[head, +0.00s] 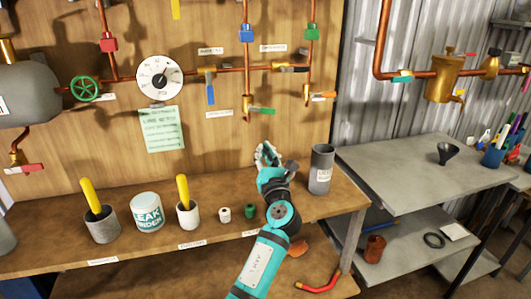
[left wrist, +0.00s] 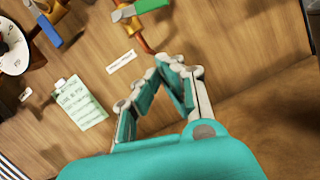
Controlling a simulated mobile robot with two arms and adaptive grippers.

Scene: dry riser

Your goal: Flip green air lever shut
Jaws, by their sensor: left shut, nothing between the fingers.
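The green lever (head: 262,110) sits on a brass valve at the low end of a short vertical copper pipe on the wooden panel. It sticks out to the right, crosswise to that pipe. The green lever also shows at the top of the left wrist view (left wrist: 138,9). My left gripper (head: 267,155) is below the lever, apart from it, with its fingers pointing up toward the panel. In the left wrist view the gripper's fingers (left wrist: 151,88) come together with nothing between them. My right gripper is not in view.
A blue lever (head: 210,92) hangs down to the left, and an orange-tipped lever (head: 322,96) sticks out to the right. A grey cup (head: 321,170) stands right of my left arm on the wooden bench. Small white and green pieces stand left of it.

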